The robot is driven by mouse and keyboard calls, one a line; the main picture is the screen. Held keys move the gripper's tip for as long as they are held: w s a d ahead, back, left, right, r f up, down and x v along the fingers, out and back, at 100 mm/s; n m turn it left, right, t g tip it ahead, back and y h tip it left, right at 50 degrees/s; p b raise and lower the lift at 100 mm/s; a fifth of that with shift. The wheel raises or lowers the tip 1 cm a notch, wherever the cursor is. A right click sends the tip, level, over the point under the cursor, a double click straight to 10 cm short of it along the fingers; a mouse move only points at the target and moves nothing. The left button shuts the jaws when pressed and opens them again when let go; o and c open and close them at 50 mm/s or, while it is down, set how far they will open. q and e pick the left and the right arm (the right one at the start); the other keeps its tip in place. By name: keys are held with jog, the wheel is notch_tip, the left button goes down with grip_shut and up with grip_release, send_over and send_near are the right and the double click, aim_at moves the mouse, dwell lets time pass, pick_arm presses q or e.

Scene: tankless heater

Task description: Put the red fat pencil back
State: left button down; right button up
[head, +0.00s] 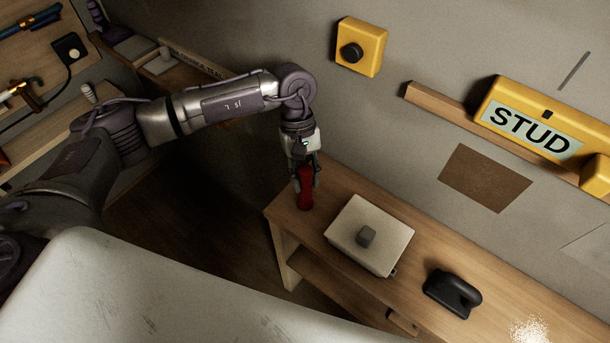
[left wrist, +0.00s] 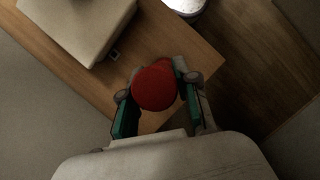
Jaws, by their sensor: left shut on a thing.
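The red fat pencil (head: 305,190) is held upright in my left gripper (head: 304,176) in the head view, at the near left corner of the wooden bench (head: 283,212). In the left wrist view the pencil's round red end (left wrist: 155,87) sits between the two fingers of my left gripper (left wrist: 160,100), which are shut on it. Its lower end is near the bench top; I cannot tell whether it touches. My right gripper is not in view.
A pale box with a grey knob (head: 372,236) stands on the bench, right of the pencil. A black handled object (head: 451,293) lies farther right. A yellow STUD sign (head: 535,120) and a yellow box with a black knob (head: 361,47) are on the wall.

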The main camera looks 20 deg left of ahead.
pick_arm(q)
jog(key=shift+f, duration=0.1)
jog(key=c, duration=0.8)
grip_release()
jog(key=shift+o, duration=0.2)
jog(key=v, duration=1.2)
jog(key=shift+w, duration=0.1)
